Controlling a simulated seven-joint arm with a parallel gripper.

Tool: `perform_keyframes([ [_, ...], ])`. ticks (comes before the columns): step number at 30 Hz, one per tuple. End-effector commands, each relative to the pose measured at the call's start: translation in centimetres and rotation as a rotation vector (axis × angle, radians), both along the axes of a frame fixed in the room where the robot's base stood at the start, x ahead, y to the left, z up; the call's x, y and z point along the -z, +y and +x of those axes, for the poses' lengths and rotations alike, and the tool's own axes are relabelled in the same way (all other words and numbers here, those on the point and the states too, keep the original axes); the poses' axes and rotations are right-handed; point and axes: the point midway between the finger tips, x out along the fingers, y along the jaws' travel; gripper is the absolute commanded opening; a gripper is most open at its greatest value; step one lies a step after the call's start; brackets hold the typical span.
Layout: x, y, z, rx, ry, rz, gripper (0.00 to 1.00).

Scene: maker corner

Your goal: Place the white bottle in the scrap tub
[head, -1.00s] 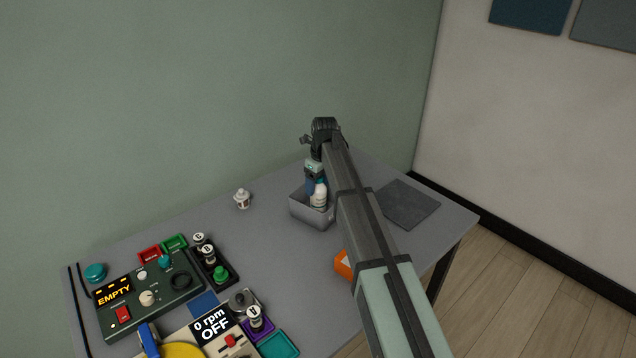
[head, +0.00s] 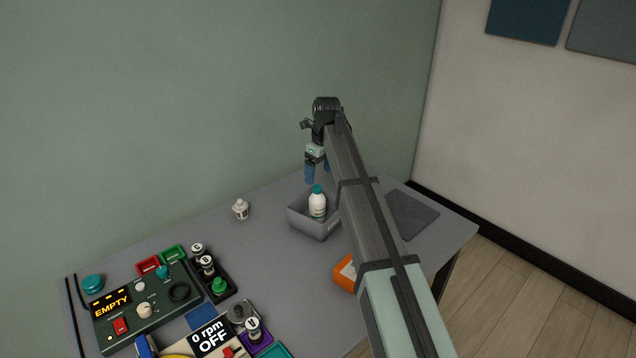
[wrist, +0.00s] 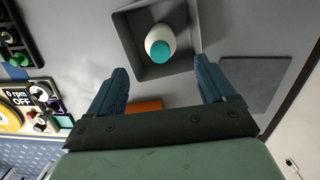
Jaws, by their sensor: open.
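The white bottle (head: 317,204) with a teal cap stands upright inside the grey scrap tub (head: 314,229). In the wrist view the bottle (wrist: 160,45) shows from above, inside the tub (wrist: 128,38) and apart from its walls on most sides. My gripper (head: 318,174) is above the tub, its blue fingers spread and empty. In the wrist view the open fingers (wrist: 160,84) have a clear gap between them, and the bottle lies beyond their tips.
A small white bottle-like item (head: 240,210) stands left of the tub. An orange box (head: 345,273) is in front, partly behind my arm. A dark flat mat (head: 411,214) lies to the right. A control panel (head: 148,305) and several small parts fill the left front.

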Motion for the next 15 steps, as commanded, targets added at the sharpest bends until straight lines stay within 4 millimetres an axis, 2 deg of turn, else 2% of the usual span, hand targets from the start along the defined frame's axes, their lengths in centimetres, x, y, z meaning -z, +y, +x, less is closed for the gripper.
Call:
perform_keyframes([
  [6,-2.4,-0.2,-0.1,0.0,-0.001,0.001,0.83],
  [15,-3.0,-0.3,-0.2,0.0,0.001,0.0,0.83],
])
